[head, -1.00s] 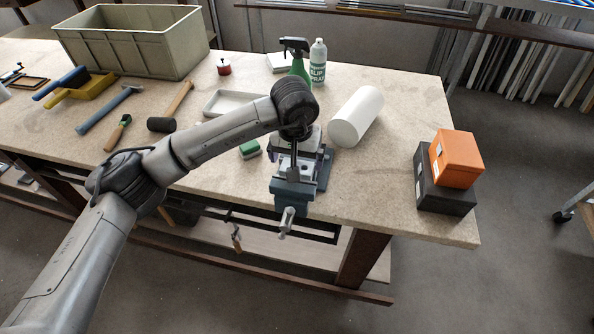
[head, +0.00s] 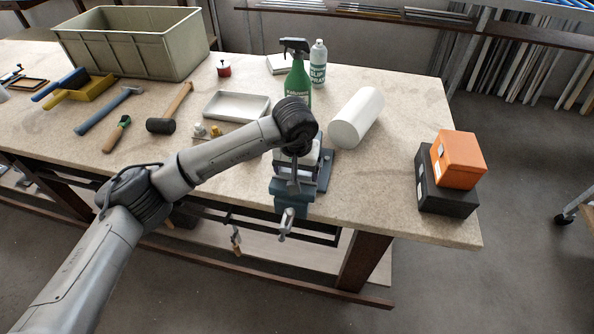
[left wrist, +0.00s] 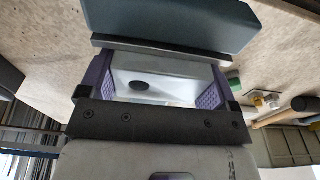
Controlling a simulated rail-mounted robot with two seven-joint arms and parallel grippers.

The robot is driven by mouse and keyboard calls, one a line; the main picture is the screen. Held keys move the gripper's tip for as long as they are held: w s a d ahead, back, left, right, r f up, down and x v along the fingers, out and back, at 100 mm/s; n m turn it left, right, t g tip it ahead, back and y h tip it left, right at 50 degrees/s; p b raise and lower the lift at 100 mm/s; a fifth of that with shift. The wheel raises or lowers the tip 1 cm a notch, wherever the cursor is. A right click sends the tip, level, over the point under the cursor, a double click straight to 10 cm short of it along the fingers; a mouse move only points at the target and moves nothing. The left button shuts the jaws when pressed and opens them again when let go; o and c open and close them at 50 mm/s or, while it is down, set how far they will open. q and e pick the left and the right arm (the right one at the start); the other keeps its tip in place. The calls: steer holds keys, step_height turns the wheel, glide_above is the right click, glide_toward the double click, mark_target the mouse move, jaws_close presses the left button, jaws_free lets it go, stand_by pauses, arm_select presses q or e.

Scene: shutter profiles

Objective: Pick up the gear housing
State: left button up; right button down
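The gear housing (left wrist: 178,84) shows in the left wrist view as a pale, smooth part with a dark round hole, between the purple-padded fingers. My left gripper (left wrist: 160,70) has its fingers wide apart, one on each side of the housing; whether the pads touch it cannot be told. The bench vise (head: 291,203) stands at the bench's front edge, with a blue-grey jaw (left wrist: 165,25) close beyond the fingertips. In the head view my left gripper (head: 296,178) is over the vise, and the wrist hides most of the housing. My right gripper is out of view.
A white cylinder (head: 356,118) lies right of the vise. A green spray bottle (head: 297,80) and a white bottle (head: 318,64) stand behind it. A white tray (head: 237,106) and a mallet (head: 162,125) lie to the left. An orange box (head: 459,158) rests on a black box at right.

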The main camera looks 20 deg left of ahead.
arm_select(q)
steer(key=c, duration=0.5)
steer(key=shift+r, duration=0.2)
